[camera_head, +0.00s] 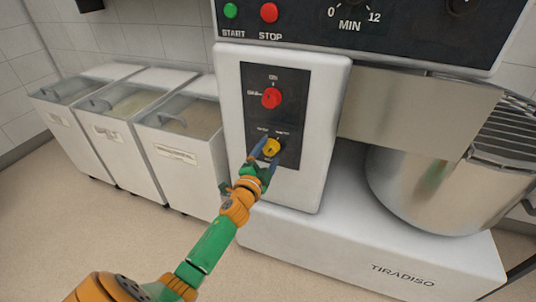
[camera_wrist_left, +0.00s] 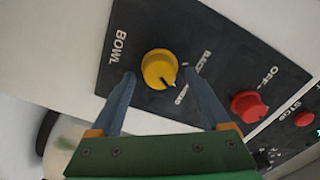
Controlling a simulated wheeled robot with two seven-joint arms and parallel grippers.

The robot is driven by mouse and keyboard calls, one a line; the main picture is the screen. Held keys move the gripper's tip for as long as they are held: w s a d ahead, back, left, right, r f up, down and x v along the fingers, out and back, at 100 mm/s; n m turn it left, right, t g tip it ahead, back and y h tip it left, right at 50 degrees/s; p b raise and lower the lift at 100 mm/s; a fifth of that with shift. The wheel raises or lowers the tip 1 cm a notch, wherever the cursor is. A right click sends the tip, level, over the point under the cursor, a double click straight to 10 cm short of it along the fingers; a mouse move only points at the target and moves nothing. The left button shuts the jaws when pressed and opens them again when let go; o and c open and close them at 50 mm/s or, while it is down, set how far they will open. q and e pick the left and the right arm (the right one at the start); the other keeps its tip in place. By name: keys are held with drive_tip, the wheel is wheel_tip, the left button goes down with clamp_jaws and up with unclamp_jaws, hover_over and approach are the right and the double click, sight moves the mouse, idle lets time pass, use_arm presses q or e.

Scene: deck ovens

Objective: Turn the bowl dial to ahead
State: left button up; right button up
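The bowl dial is a yellow knob (camera_head: 271,147) low on the mixer's black control panel, with a dark pointer line. It also shows in the left wrist view (camera_wrist_left: 159,69), beside the word BOWL. In that view its pointer faces the lower right, toward lettering that I cannot read in full. My left gripper (camera_head: 264,150) is at the dial. In the left wrist view its blue fingers (camera_wrist_left: 160,83) are spread, one on each side of the knob, with visible gaps. Whether they touch it is not clear. My right gripper is in neither view.
A red dial (camera_head: 271,97) sits above the bowl dial on the same panel. Green START (camera_head: 231,11) and red STOP (camera_head: 269,12) buttons are higher up. The steel mixing bowl (camera_head: 435,190) stands to the right. White ingredient bins (camera_head: 185,160) stand to the left.

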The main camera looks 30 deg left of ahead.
use_arm(q)
drive_tip(key=p+v, duration=0.1)
drive_tip(key=v, duration=0.6)
drive_tip(key=shift+s, duration=0.1)
